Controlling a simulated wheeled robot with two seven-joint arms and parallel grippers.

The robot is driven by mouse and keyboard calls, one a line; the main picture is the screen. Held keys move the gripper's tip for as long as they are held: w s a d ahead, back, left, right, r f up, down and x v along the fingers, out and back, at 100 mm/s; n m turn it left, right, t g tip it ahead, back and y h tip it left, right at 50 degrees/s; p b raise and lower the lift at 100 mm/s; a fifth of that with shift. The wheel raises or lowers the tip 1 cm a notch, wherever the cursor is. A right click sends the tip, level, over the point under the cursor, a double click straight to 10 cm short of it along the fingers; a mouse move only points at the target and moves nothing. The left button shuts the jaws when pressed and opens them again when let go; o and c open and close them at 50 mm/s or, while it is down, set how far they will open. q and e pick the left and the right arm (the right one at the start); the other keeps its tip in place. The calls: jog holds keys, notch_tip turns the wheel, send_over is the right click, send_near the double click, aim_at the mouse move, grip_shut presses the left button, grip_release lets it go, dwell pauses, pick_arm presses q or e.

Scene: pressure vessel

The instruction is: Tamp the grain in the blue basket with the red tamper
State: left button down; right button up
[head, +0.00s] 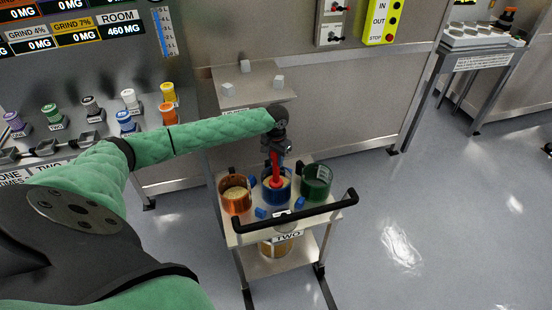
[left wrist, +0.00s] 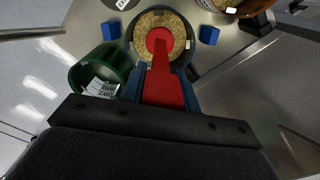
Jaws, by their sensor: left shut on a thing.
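My left gripper (head: 279,147) is above the cart, shut on the red tamper (head: 275,168), which points down. The blue basket (head: 276,196) stands on the cart top below it, between the copper basket and the green basket. In the left wrist view, the tamper (left wrist: 162,85) lies between my gripper's fingers (left wrist: 162,90). Its round red head shows against the middle of the pale grain (left wrist: 146,20) in the blue basket. Grain shows all around the head. I cannot tell whether the head touches the grain. My right gripper is not in view.
The copper basket (head: 235,201) with grain is left of the blue one, the green basket (head: 317,182) right. Small blue blocks lie on the cart top. The black cart handle (head: 295,214) runs along the near side. A steel shelf (head: 240,90) with pale cubes stands behind.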

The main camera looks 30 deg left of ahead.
pick_arm(q)
jog(key=shift+r, duration=0.45)
jog(key=shift+f, duration=0.15)
jog(key=shift+f, duration=1.3)
jog(key=shift+r, duration=0.1)
notch_tip(320, 180, up, 3)
jog(key=shift+f+p, duration=0.15)
jog(key=shift+p, duration=1.1)
jog(key=shift+f, duration=0.15)
